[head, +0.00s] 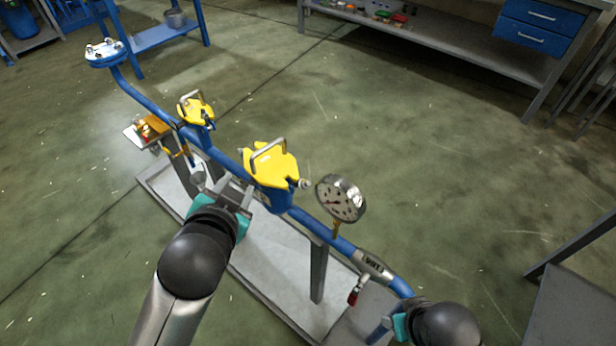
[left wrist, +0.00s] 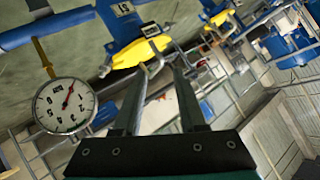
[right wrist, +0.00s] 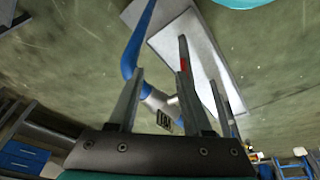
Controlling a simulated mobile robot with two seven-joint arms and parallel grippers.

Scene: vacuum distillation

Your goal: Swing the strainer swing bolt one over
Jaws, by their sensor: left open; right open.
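The near strainer has a yellow cover (head: 272,165) with a grey bar handle, set on a blue body in the blue pipe. A swing bolt end (head: 304,184) shows at the cover's right side. My left gripper (head: 236,188) is open at the cover's left side, apart from the right-hand bolt. In the left wrist view, the yellow cover (left wrist: 140,52) and a grey metal piece lie just beyond the open fingers (left wrist: 158,78); whether it is a bolt or the handle I cannot tell. My right gripper (head: 388,328) is open and empty low by the pipe's right end.
A second, smaller yellow cover (head: 196,108) sits farther along the pipe. A pressure gauge (head: 341,198) stands right of the near cover. A red-handled valve (head: 356,290) hangs below the pipe. A pale tray (head: 262,262) lies underneath.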

